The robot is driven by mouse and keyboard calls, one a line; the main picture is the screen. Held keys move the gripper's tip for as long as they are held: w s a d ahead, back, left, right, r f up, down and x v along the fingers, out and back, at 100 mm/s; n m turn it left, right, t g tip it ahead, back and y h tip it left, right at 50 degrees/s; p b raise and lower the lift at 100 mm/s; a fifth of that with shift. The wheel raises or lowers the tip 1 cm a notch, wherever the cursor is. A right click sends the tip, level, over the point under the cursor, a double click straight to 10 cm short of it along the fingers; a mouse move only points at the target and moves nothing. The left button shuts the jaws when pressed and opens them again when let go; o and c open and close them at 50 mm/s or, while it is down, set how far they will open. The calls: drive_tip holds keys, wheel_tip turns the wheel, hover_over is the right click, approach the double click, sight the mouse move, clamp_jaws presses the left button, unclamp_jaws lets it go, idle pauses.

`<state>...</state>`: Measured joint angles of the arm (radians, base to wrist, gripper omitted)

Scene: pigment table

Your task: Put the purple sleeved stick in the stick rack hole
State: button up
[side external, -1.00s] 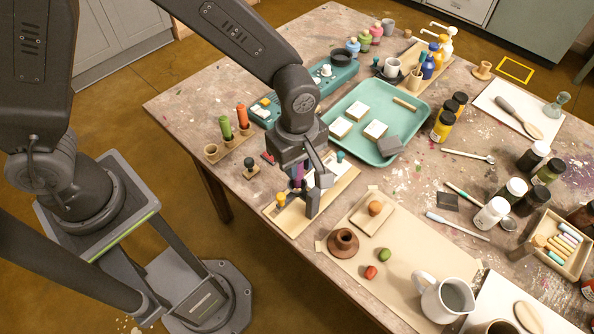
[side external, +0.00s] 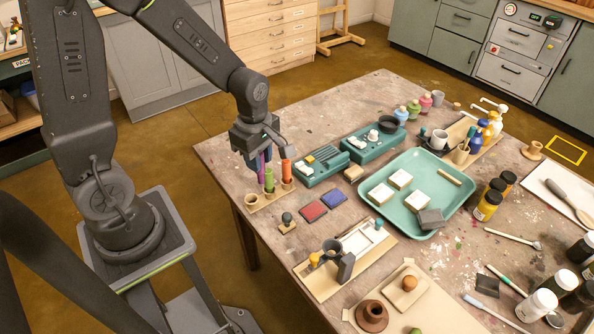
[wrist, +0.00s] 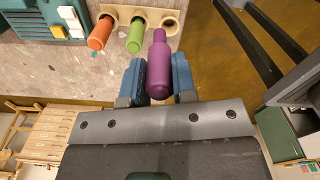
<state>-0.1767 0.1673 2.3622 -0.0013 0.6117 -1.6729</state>
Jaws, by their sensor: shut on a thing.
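The purple sleeved stick (wrist: 159,68) is held between the two blue finger pads of my gripper (wrist: 157,80) in the wrist view. It also shows below the gripper in the side view (side external: 261,167). The wooden stick rack (side external: 264,201) lies near the table's left edge, holding a green stick (side external: 269,180) and an orange stick (side external: 287,170). In the wrist view, the rack's empty hole (wrist: 170,22) is beside the green stick, just beyond the purple stick's narrow end. The stick looks above the rack; I cannot tell its exact height or alignment.
The green stick stands close to the purple one. Teal boxes (side external: 321,168) are right of the rack. A small stamp (side external: 287,222) and red and blue ink pads (side external: 334,198) lie in front. The table edge is close on the left.

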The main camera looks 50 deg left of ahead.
drive_tip(key=shift+n, duration=0.5)
drive_tip(key=shift+s+a+f, duration=0.35)
drive_tip(key=shift+a+f, duration=0.1)
drive_tip(key=shift+f, duration=0.3)
drive_tip(key=shift+s+a+f, duration=0.3)
drive_tip(key=shift+a+f, duration=0.2)
drive_tip(key=shift+f, duration=0.3)
drive_tip(key=shift+s+a+f, duration=0.35)
drive_tip(key=shift+a+f, duration=0.1)
drive_tip(key=shift+f, duration=0.3)
drive_tip(key=shift+f, duration=0.5)
drive_tip(key=shift+f, duration=0.55)
drive_tip(key=shift+f, duration=0.25)
drive_tip(key=shift+f, duration=0.35)
drive_tip(key=shift+f, duration=0.2)
